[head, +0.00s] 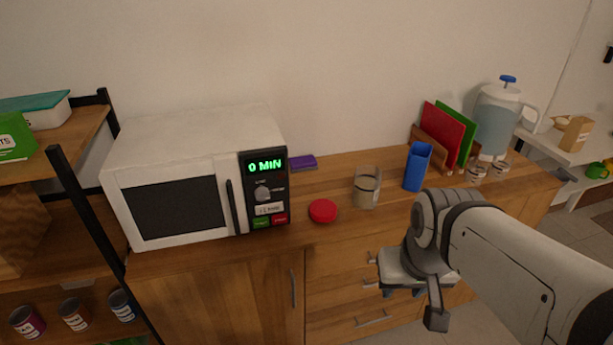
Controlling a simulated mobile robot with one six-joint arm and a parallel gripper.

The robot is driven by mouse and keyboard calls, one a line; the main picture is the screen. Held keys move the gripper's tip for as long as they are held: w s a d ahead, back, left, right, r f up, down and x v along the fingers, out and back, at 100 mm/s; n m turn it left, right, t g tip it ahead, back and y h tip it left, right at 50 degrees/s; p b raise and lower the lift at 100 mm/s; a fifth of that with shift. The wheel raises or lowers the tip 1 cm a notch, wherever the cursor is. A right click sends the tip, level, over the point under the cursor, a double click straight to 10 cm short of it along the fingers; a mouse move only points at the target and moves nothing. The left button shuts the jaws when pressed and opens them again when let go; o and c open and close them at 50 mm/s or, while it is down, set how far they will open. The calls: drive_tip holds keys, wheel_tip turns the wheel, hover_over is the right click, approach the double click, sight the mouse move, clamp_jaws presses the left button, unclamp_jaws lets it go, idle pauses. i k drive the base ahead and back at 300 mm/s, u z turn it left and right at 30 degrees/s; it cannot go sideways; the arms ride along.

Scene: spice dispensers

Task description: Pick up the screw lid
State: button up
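A round red lid (322,211), which looks like the screw lid, lies flat on the wooden counter, just right of the microwave. An open clear jar (366,187) with pale contents stands to its right. My gripper (404,292) is in front of the counter, right of the lid and lower in the picture, well apart from it. Its two dark fingertips look spread with a gap between them, and nothing shows in it. My wrist hides part of the gripper.
A white microwave (190,180) stands left of the lid. A purple item (303,162) lies behind it. A blue container (417,167), red and green boards (442,133) and a water dispenser (496,122) stand further right. Drawer handles (372,319) stick out from the cabinet front.

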sight(321, 209)
drive_tip(key=z, duration=0.05)
drive_tip(key=i, duration=1)
drive_tip(key=u, duration=0.05)
